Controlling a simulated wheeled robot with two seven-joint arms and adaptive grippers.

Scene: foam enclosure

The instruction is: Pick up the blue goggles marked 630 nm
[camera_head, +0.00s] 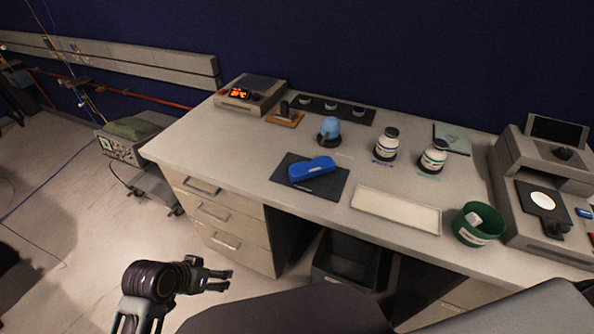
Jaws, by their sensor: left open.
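A bright blue object (312,168), which looks like the goggles, lies on a dark mat (325,188) near the front middle of the desk. It is too small here to read any 630 nm marking. My left gripper (229,280) is open and empty. It is in front of the desk's drawers, below and left of the blue object, well apart from it. My right gripper is not in view.
The desk (220,140) also bears a light-blue-topped item (329,128), two white bottles (387,148), a pale shallow tray (396,210), a green bin (478,226) and an instrument with a lit display (250,95). A black bin (345,262) stands below. The left desk top is clear.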

